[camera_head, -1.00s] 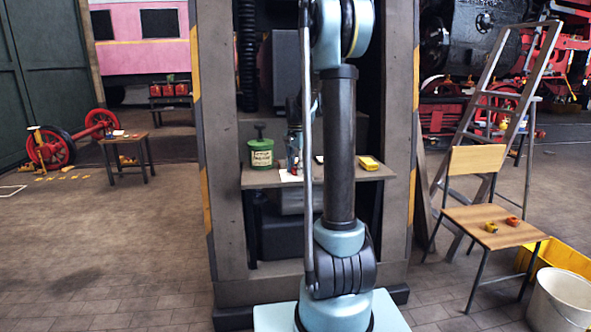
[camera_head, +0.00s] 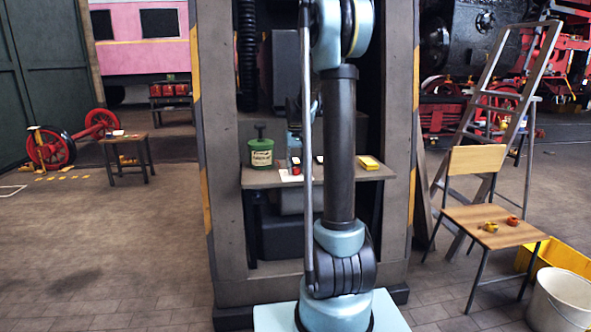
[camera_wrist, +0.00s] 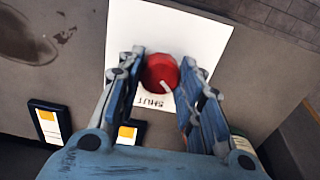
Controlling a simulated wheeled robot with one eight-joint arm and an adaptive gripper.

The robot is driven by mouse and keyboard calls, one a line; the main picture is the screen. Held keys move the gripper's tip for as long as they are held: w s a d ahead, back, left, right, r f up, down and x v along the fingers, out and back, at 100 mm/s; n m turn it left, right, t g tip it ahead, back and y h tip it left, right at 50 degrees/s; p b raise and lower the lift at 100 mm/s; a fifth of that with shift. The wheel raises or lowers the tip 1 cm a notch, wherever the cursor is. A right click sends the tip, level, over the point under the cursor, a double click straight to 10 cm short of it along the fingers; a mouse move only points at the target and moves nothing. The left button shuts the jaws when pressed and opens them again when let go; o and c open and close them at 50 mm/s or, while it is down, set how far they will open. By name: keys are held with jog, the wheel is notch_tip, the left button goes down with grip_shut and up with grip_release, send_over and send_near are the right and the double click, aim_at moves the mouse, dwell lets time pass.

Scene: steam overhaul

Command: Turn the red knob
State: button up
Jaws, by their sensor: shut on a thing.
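The red knob (camera_wrist: 158,76) is round with a white pointer mark and sits on a white plate (camera_wrist: 205,40) in the wrist view. The word SHUT is printed upside down near the plate's lower edge, and the pointer mark leans toward the lower right. My gripper (camera_wrist: 162,62) has one finger on each side of the knob, and it is shut on it. In the head view the knob shows as a small red spot (camera_head: 296,170) on the shelf. My gripper there is largely hidden behind my own arm.
The shelf (camera_head: 345,173) stands inside a grey frame (camera_head: 222,215). A green can (camera_head: 261,152) is at its left and a yellow item (camera_head: 368,163) at its right. A chair (camera_head: 492,222) and white bucket (camera_head: 562,300) stand at the right.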

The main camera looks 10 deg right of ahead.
aim_at(296, 168)
jog(key=shift+w+n, duration=0.1)
jog(key=shift+n, duration=1)
jog(key=o, duration=1.1)
jog(key=shift+c, duration=0.2)
notch_tip(296, 168, up, 12)
